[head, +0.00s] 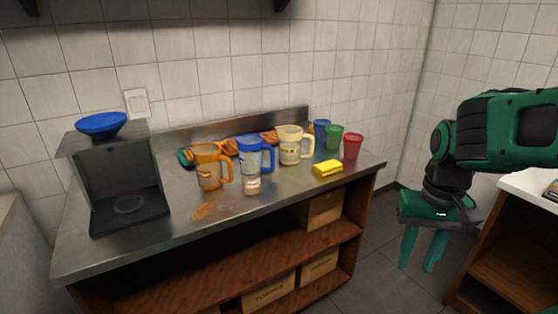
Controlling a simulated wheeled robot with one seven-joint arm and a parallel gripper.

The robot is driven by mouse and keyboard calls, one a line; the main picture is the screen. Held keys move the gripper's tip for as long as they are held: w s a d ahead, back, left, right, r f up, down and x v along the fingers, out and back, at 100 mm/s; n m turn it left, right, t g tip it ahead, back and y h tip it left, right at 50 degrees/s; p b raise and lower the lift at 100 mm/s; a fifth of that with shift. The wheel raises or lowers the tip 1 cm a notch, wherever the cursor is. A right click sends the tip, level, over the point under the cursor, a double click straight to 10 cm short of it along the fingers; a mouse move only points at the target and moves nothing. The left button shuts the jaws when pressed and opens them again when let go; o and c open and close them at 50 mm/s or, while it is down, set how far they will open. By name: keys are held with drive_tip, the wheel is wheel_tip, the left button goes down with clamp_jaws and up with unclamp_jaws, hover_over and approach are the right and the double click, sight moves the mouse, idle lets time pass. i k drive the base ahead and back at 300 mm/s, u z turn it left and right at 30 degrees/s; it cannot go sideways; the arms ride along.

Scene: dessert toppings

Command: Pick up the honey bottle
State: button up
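I cannot make out a honey bottle for certain. A small pale, labelled shape (252,184) shows at the lower front of the blue-handled pitcher (253,152); I cannot tell whether it is a separate bottle or part of the pitcher. My gripper (417,266) hangs at the right, past the right end of the metal counter (100,252), with its teal fingers pointing down. Its fingers are apart with nothing between them. It is well away from everything on the counter.
An orange pitcher (207,168) and a cream pitcher (290,146) flank the blue one. A yellow sponge (328,168) and blue, green (334,137) and red (353,147) cups are at right. A black machine (128,209) with a blue bowl (101,123) stands left. The front-left counter is mostly clear.

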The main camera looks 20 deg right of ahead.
sight(250, 166)
drive_tip(key=z, duration=2.05)
drive_tip(key=k, duration=1.6)
drive_tip(key=u, duration=1.55)
drive_tip(key=i, duration=1)
drive_tip(key=z, duration=0.1)
